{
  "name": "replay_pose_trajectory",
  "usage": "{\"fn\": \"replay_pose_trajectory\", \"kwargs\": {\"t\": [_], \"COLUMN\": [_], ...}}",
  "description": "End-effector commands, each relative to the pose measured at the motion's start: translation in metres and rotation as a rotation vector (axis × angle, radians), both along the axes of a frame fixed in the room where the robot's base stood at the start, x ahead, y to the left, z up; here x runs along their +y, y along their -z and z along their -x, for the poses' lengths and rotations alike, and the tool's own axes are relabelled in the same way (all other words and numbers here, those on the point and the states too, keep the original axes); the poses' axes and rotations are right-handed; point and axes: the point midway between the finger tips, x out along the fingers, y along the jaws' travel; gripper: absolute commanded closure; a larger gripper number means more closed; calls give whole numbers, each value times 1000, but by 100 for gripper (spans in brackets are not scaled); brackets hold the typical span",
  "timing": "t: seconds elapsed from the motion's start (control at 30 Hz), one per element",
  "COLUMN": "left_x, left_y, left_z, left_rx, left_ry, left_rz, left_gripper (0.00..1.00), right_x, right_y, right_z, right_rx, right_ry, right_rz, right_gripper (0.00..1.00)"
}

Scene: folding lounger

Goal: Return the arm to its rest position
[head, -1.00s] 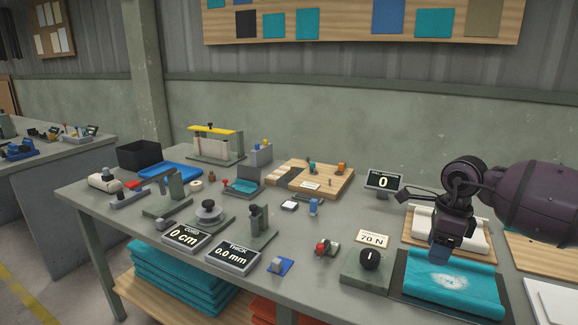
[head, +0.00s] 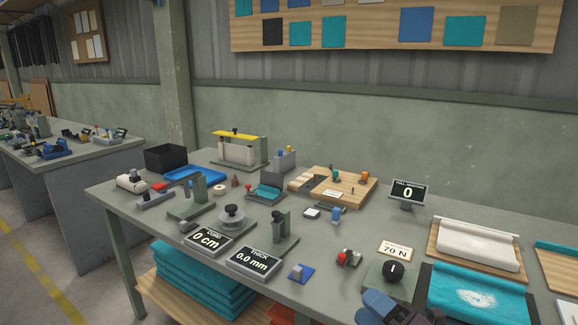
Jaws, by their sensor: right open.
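My right gripper (head: 395,312) shows only in part at the bottom edge of the head view, as dark purple-blue pieces. It is open, and I see nothing between its fingers. It is in front of the black dial box (head: 394,272) and to the left of the teal fabric piece (head: 455,287) with a white powdery patch. The rest of my right arm is cut off by the lower edge of the picture. My left gripper is not in view.
The grey-green workbench (head: 345,240) carries small fixtures, a "70 N" sign (head: 397,250), a counter display (head: 409,193) reading 0, and a white roll on a board (head: 477,243). Folded teal fabric (head: 200,280) lies on the shelf below. Clear bench shows around the counter display.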

Motion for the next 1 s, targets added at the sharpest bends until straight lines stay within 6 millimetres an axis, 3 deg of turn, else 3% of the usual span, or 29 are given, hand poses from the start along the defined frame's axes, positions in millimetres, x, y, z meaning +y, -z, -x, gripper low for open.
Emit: {"fn": "replay_pose_trajectory", "kwargs": {"t": [0.27, 0.37, 0.5, 0.7, 1.0], "left_x": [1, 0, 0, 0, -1], "left_y": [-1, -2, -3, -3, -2], "left_z": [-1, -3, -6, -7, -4], "left_rx": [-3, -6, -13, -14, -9], "left_ry": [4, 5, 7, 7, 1], "left_rz": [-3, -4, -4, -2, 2], "left_gripper": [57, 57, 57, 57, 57], "right_x": [-67, -91, -118, -137, -140], "right_y": [52, 79, 119, 163, 185], "right_z": [30, 53, 99, 178, 254], "right_rx": [432, 600, 847, 1179, 1465], "right_ry": [460, 626, 853, 1140, 1364], "right_rz": [-407, -529, -680, -839, -936], "right_gripper": [50, 50, 50, 50, 50]}}
